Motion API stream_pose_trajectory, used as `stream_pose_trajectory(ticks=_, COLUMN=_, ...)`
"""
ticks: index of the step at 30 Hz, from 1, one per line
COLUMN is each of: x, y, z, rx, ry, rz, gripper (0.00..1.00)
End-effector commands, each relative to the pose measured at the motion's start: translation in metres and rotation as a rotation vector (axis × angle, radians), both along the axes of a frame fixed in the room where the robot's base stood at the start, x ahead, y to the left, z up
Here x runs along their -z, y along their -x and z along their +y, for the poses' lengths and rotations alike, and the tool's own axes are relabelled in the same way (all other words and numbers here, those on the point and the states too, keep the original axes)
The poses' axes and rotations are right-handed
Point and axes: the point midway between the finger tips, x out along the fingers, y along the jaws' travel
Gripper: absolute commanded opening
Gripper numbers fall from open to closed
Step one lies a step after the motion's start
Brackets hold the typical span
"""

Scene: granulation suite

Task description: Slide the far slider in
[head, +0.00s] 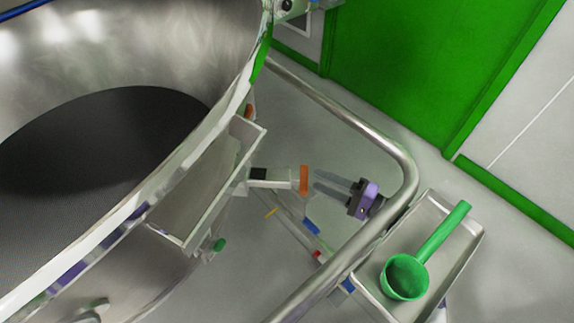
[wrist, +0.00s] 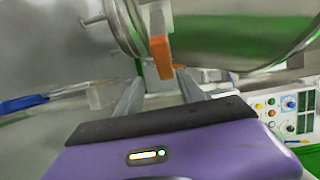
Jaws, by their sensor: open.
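A slider with an orange end plate (head: 304,180) and a pale bar (head: 270,179) sticks out to the right of the big steel vessel. The orange plate (wrist: 161,56) also shows in the wrist view, just beyond and between my fingertips. My gripper (head: 317,183) is open, with its fingers pointing left at the orange plate; its fingertips (wrist: 160,88) show in the wrist view. I cannot tell whether they touch the plate. A second handle, blue (head: 311,227), lies nearer and lower; a blue handle (wrist: 22,103) is at the left of the wrist view. Nothing is held.
The steel vessel (head: 150,55) fills the left, with a rectangular chute (head: 190,195) on its side. A curved steel rail (head: 345,120) passes around my gripper. A tray (head: 372,290) with a green scoop (head: 405,276) stands at lower right. A control panel (wrist: 290,112) is at right.

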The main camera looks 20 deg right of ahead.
Motion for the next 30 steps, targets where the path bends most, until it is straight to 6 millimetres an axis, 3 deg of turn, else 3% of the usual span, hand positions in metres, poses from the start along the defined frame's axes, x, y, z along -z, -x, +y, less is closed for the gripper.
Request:
stream_pose_trajectory(ticks=7, x=-0.008, y=0.007, z=0.018, rx=-0.075, ry=-0.026, rz=-0.024, gripper=0.45)
stream_pose_trajectory(ticks=21, x=-0.007, y=-0.041, z=0.059, rx=-0.074, ry=-0.024, rz=-0.023, gripper=0.45)
stream_pose_trajectory(ticks=30, x=-0.008, y=-0.048, z=0.065, rx=-0.071, ry=-0.024, rz=-0.022, gripper=0.45)
